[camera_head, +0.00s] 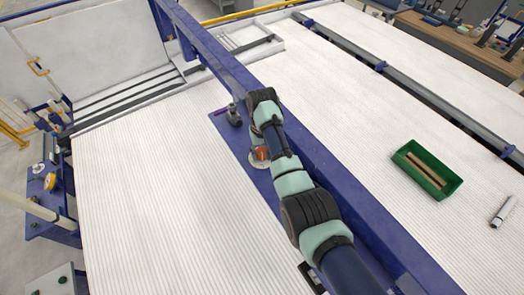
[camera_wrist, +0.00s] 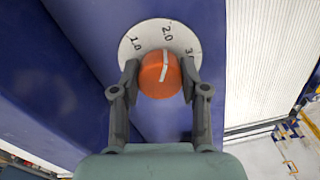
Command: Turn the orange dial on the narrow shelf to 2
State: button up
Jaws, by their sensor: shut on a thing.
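The orange dial (camera_wrist: 158,82) sits on a white round plate (camera_wrist: 133,45) marked 1.0, 2.0 and a partly covered 3 mark. The white line on the dial points up and slightly right, towards the 2.0 mark. My gripper (camera_wrist: 160,74) is shut on the dial, one finger on its left side and one on its right. In the head view the orange dial (camera_head: 261,153) shows beside my arm on the narrow blue shelf (camera_head: 262,187); my arm hides part of the plate and most of the gripper.
A dark grey object (camera_head: 234,116) stands on the shelf near its far end. A green bin (camera_head: 452,186) with brown bars inside and a grey cylinder (camera_head: 503,211) lie on the white ribbed surface at right. The ribbed surface (camera_head: 160,190) left of the shelf is clear.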

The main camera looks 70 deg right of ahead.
aim_at(262, 151)
jog(key=o, duration=1.1)
jog(key=shift+o, duration=0.2)
notch_tip(262, 151, up, 8)
jog(key=shift+f, duration=0.2)
